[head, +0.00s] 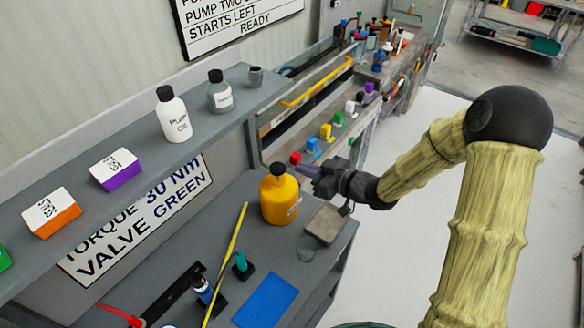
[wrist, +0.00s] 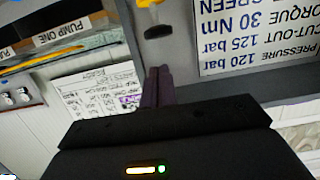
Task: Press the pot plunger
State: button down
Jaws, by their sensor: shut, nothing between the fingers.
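A yellow pot (head: 279,203) with a black top (head: 278,169) stands upright on the grey bench. The black top looks like its plunger, but I cannot make out its detail. My gripper (head: 306,170) is level with the pot's top, just to its right, fingers pointing left. In the wrist view, my gripper (wrist: 159,72) has its two dark fingers together, with nothing between them. There, the pot's black top (wrist: 158,32) shows upside down beyond the fingertips, at the upper edge. A gap shows between fingertips and top; I cannot tell its depth.
A grey square block (head: 326,222) sits right of the pot. A yellow rod (head: 226,262), a green-topped item (head: 241,264) and a blue mat (head: 266,300) lie in front. A shelf (head: 135,205) with bottles and boxes runs behind at left. Small coloured blocks line the rear bench.

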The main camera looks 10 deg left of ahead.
jog(key=v, duration=0.3)
jog(key=shift+d, duration=0.1)
dwell(0.7)
jog(key=s+d+f+m+t+h, duration=0.2)
jog(key=d+m+h, duration=0.5)
jog(key=d+h, duration=0.65)
jog(key=s+d+r+m+g, duration=0.1)
jog(key=s+d+m+g, duration=0.1)
jog(key=s+d, duration=0.3)
jog(key=s+d+r+m+g, duration=0.1)
jog(key=s+d+m+g, duration=0.2)
jog(key=s, duration=0.6)
jog(key=shift+d+m, duration=0.8)
jog(key=shift+d, duration=0.05)
